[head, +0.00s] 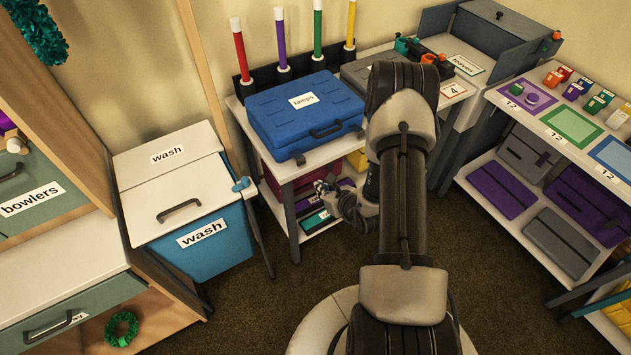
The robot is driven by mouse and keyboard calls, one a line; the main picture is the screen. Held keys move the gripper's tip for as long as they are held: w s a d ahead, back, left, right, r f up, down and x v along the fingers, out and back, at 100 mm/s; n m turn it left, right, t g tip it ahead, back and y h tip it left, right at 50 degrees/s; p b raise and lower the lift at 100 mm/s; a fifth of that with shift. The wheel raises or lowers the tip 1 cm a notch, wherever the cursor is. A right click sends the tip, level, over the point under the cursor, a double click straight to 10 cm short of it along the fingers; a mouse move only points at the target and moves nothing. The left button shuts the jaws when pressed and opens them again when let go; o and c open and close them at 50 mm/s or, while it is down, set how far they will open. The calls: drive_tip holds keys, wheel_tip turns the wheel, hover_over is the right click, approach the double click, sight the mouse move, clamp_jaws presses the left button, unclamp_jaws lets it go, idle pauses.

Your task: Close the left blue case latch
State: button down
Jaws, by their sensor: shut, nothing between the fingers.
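The blue case (277,118) lies flat on a white-topped table at the back, with its lid down and a "lamps" label on top. A dark handle (326,131) is on its front side. A small blue tab, which looks like the left latch (299,159), sticks out low on the front, left of the handle. My arm hides the area near the case's right front corner, and the right latch is hard to make out. My gripper (320,187) is shut and empty, below and in front of the case, apart from it, pointing left.
Coloured tubes in a dark rack (283,74) stand behind the case. A lower shelf (318,222) holds boxes close to my gripper. A blue "wash" bin (208,246) stands left, and a tiered shelf (566,148) right. The floor between is clear.

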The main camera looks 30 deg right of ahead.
sight(304, 170)
drive_tip(key=w, duration=0.2)
drive_tip(key=w+f+b, duration=0.1)
drive_tip(key=w, duration=0.2)
drive_tip(key=w+f+b, duration=0.1)
drive_tip(key=w, duration=0.2)
drive_tip(key=shift+w+a, duration=0.15)
drive_tip(key=shift+w+r, duration=0.15)
drive_tip(key=shift+r, duration=0.25)
drive_tip(key=shift+r, duration=0.15)
drive_tip(key=shift+r, duration=0.1)
drive_tip(key=shift+g+p, duration=0.3)
drive_tip(key=shift+p, duration=0.1)
drive_tip(key=shift+r, duration=0.1)
